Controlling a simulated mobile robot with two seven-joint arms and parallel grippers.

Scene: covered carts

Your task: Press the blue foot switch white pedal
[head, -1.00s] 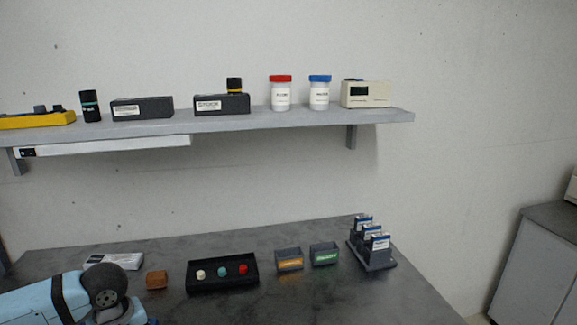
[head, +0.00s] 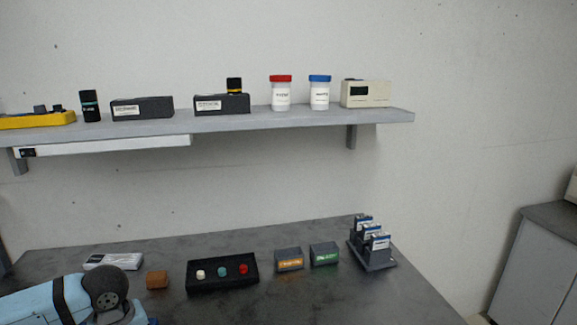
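No foot switch with a white pedal can be made out in the head view. A small patch of darker blue (head: 152,321) shows at the bottom edge, beside the grey end of a light blue arm link of mine at the lower left. It is mostly cut off or hidden, and I cannot tell what it belongs to. Neither of my grippers is in view.
The table (head: 330,295) holds a white box (head: 113,261), a brown block (head: 157,280), a black box with three buttons (head: 222,286), two small labelled bins (head: 289,264) and a rack (head: 376,262). A loaded shelf (head: 290,117) hangs above. The table's front right is clear.

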